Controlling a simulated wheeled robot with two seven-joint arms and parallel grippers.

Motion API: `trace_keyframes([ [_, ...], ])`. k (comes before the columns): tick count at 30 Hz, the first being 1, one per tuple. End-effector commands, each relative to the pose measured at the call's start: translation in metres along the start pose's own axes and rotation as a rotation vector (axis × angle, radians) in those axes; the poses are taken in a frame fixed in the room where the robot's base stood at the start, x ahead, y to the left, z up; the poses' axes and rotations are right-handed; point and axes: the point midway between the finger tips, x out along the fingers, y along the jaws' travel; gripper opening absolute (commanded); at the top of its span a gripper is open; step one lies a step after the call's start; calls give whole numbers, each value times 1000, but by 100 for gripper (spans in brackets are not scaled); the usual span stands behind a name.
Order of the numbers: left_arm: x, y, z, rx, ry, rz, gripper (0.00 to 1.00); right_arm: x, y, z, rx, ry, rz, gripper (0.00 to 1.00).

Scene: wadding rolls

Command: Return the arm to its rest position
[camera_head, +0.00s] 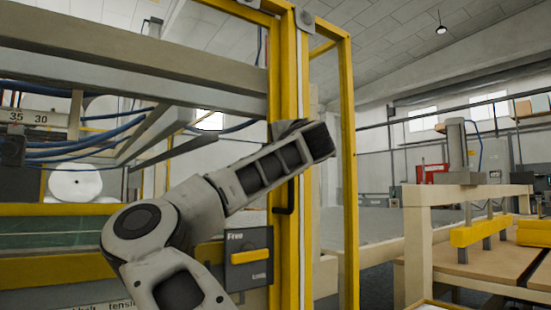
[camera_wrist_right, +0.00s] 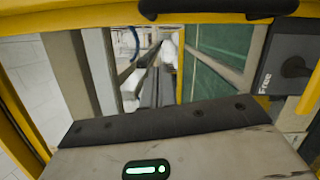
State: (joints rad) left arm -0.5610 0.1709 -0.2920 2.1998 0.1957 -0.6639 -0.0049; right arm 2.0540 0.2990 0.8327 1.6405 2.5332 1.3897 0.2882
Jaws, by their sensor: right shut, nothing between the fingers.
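One pale grey arm of mine rises from the bottom left of the head view and reaches up to the right. Its dark end, my right gripper (camera_head: 318,142), is in front of the yellow door frame, above a black handle (camera_head: 286,206). The gripper is shut and holds nothing. In the right wrist view its pale body with a green light and a dark screwed edge fills the bottom; no separate fingertips show there. My left gripper is not in view.
A yellow-framed machine (camera_head: 350,190) stands close around the arm. A panel marked Free (camera_head: 248,256) sits below the forearm and also shows in the wrist view (camera_wrist_right: 285,70). A beige press bench (camera_head: 420,240) stands at right. Pale rolls (camera_head: 82,182) show at left.

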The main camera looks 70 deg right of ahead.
Motion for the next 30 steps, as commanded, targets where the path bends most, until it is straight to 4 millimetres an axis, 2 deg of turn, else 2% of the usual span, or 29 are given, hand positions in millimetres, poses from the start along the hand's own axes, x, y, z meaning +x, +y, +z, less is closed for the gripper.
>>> trace_keyframes([
  [3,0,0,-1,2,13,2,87,-19,0,-1,-1,1,1,0],
  [7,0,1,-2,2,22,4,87,-29,0,-1,0,3,1,0],
  [16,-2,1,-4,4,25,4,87,-32,0,-1,-4,2,-3,0],
  [20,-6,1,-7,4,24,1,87,-27,-4,-5,-75,-53,-65,0],
  [23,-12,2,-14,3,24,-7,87,-20,-12,-10,-236,-176,-187,0],
  [26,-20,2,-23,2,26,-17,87,-21,-14,-16,-490,-362,-326,0],
  [30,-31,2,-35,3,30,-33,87,-34,1,-37,-914,-636,-457,0],
])
